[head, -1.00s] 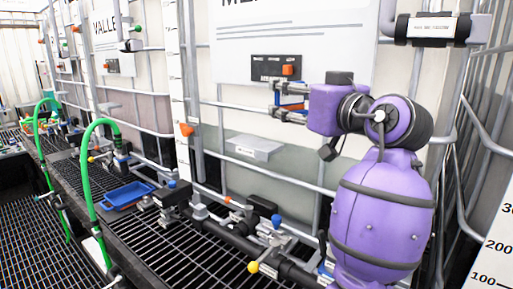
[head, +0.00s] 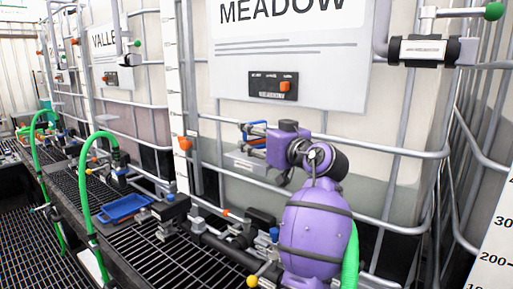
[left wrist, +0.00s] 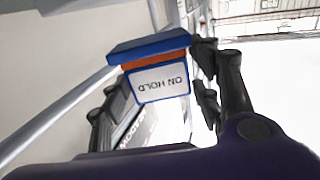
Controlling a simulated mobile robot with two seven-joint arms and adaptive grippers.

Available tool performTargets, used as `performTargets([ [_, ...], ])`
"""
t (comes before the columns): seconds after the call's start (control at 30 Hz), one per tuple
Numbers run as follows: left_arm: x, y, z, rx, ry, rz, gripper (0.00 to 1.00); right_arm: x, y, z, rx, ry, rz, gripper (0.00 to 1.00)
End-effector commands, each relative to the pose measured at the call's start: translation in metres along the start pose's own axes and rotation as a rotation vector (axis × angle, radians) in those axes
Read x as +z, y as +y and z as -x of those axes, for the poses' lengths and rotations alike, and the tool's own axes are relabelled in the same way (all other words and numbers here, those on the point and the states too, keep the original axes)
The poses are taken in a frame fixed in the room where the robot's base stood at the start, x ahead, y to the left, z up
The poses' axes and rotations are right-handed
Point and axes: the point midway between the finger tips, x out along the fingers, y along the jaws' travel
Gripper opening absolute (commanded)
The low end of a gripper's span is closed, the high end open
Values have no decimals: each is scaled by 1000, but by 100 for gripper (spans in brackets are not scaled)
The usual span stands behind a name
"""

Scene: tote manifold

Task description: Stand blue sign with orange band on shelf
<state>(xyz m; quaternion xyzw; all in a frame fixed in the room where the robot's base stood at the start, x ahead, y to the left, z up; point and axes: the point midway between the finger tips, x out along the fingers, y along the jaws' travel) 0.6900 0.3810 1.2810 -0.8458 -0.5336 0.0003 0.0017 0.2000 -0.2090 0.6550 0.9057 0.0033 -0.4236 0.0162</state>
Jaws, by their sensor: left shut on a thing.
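The blue sign with an orange band (left wrist: 158,84) is between the fingers of my left gripper (left wrist: 157,68) in the left wrist view. Its white face reads ON HOLD, upside down in that view. In the head view my left gripper (head: 254,134) is shut on the sign, which shows only as small blue edges. A small pale grey shelf (head: 258,168) with a label is fixed to the tank front, just below the gripper in the picture. I cannot tell whether the sign touches it. My right gripper is not in view.
Metal cage bars (head: 330,143) cross the tank front close to the gripper. A MEADOW board (head: 290,60) hangs above. A blue tray (head: 124,207) sits on the black grating at left. Pipes and a yellow-knobbed valve (head: 254,281) lie below. A green hose (head: 350,262) stands beside my arm.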

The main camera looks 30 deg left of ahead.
Motion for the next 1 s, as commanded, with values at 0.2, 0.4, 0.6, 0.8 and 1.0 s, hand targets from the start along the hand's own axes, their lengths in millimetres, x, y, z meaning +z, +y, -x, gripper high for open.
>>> performTargets([
  [0.2,29,0,-7,0,-2,-4,31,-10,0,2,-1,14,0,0],
  [0.4,39,0,-7,1,-1,-1,31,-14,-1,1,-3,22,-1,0],
  [0.6,41,0,-7,1,-2,-3,31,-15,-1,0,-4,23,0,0],
  [0.8,43,0,-7,0,-2,-3,70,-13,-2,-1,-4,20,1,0],
  [1.0,43,0,-7,0,-2,-3,76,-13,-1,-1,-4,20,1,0],
])
